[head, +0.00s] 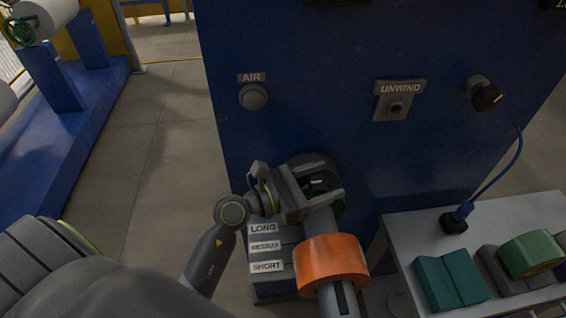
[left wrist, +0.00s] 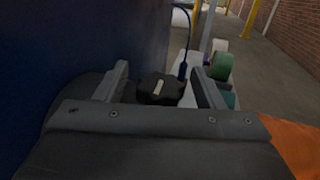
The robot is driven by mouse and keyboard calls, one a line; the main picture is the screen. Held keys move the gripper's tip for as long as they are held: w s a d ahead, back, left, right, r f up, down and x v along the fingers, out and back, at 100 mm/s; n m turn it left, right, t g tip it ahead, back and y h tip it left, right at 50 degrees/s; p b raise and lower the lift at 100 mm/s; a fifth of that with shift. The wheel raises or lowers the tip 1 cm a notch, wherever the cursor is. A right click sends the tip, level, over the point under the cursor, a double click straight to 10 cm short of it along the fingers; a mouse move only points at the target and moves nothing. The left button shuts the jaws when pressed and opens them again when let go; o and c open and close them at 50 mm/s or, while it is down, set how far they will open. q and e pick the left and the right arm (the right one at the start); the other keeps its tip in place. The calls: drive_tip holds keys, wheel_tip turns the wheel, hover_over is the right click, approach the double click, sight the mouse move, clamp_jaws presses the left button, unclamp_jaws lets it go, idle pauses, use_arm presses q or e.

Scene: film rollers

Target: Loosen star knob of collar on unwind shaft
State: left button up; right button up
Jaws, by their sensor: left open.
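The unwind shaft (head: 341,299) sticks out from the blue machine panel and carries an orange roll (head: 333,262). My left gripper (head: 328,180) is at the shaft's panel end, behind the orange roll, and hides most of the collar there. In the left wrist view, a black star knob (left wrist: 160,88) with a pale mark on top lies between the two open fingers of the left gripper (left wrist: 160,72). There are gaps between the knob and both fingers. The orange roll (left wrist: 297,145) also shows at the lower right of that view. My right gripper is not in view.
The blue panel (head: 330,120) rises close behind the gripper, with AIR and UNWIND controls. Grey blocks labelled LONG and SHORT (head: 267,250) stand below left. At right, a grey table (head: 415,235) holds teal boxes, a green roll (head: 530,254) and a blue-cabled device.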

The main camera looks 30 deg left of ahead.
use_arm(q)
drive_tip(key=shift+s+a+f, duration=0.1)
drive_tip(key=shift+s+a, duration=0.25)
drive_tip(key=b+v, duration=0.7)
drive_tip(key=v, duration=0.9)
drive_tip(key=shift+s, duration=0.2)
drive_tip(key=shift+a, duration=0.15)
